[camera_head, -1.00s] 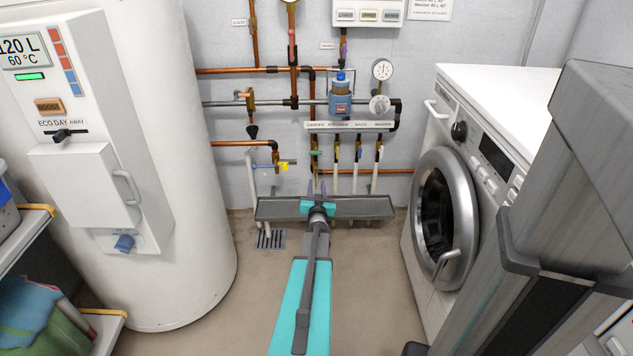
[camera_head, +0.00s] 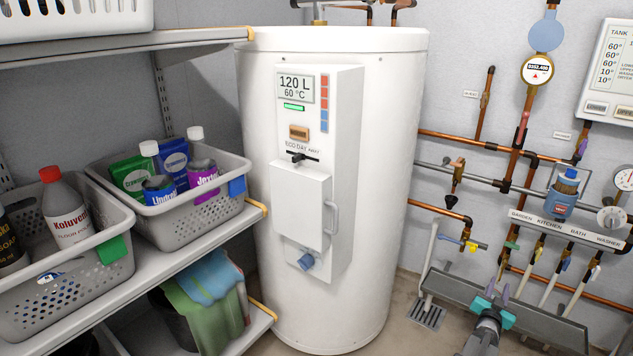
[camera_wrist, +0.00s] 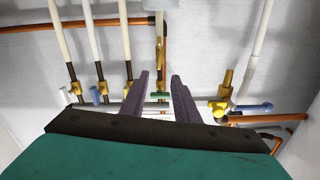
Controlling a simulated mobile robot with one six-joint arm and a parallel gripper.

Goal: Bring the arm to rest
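My gripper (camera_head: 492,288) is at the lower right in the head view, in front of the grey tray below the pipes. In the wrist view its two dark fingers (camera_wrist: 160,88) stand apart with nothing held between them. A valve with a green handle (camera_wrist: 160,96) shows in the gap, behind the fingers. Most of my arm is cut off by the lower edge of the head view.
A white water heater (camera_head: 385,190) stands in the middle. Copper pipes (camera_head: 460,141) and valves line the wall at right. A grey tray (camera_head: 455,285) sits below them.

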